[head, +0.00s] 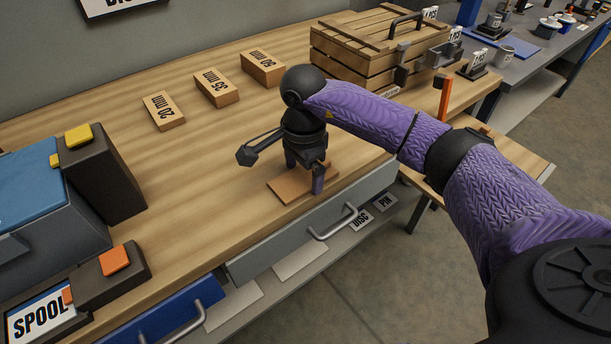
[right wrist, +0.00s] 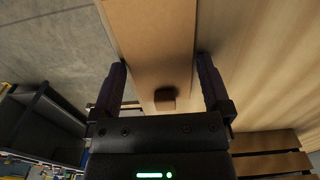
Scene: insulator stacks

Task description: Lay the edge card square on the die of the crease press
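A flat brown card (head: 284,189), which I take for the edge card, lies on the wooden bench near its front edge, above a grey drawer. My right gripper (head: 304,178) points down over it with fingers apart. In the right wrist view the card (right wrist: 150,35) runs between the spread fingers (right wrist: 162,70), and a small brown block (right wrist: 165,98) shows near the palm. I cannot tell whether either finger touches the card. A blue-topped machine (head: 50,195) stands at the left edge, partly cut off; I cannot tell whether it is the crease press. No die is clearly visible. My left gripper is out of view.
Wooden blocks marked 20 mm (head: 163,111), 35 mm (head: 214,87) and 50 mm (head: 262,68) sit behind my gripper. A slatted crate (head: 350,62) stands at the back right. An orange-button box (head: 110,278) is at front left. The bench between machine and card is clear.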

